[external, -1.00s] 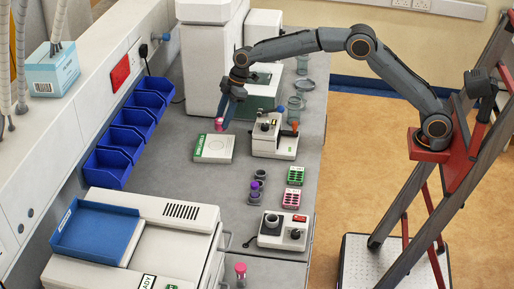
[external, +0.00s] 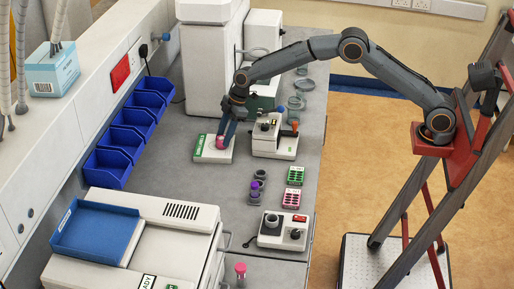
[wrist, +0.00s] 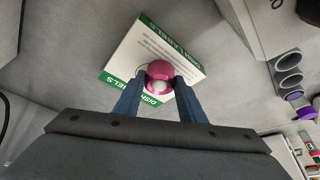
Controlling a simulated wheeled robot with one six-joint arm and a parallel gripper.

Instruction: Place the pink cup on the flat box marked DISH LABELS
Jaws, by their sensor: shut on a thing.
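The pink cup (external: 220,142) is between the fingers of my gripper (external: 224,134), which is shut on it. In the wrist view the cup (wrist: 159,76) shows between the two blue fingertips (wrist: 158,84). The flat white box with green edges, marked DISH LABELS (external: 207,153), lies on the bench. It also shows in the wrist view (wrist: 140,46), behind the cup. The cup is over the box's right part in the external view. I cannot tell whether its base touches the box.
A white instrument (external: 274,143) stands just right of the box. Blue bins (external: 128,135) line the wall to the left. A cup rack (external: 257,190), a pink-and-black rack (external: 291,198) and a small device (external: 285,232) stand nearer the camera. Bench between box and device is mostly clear.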

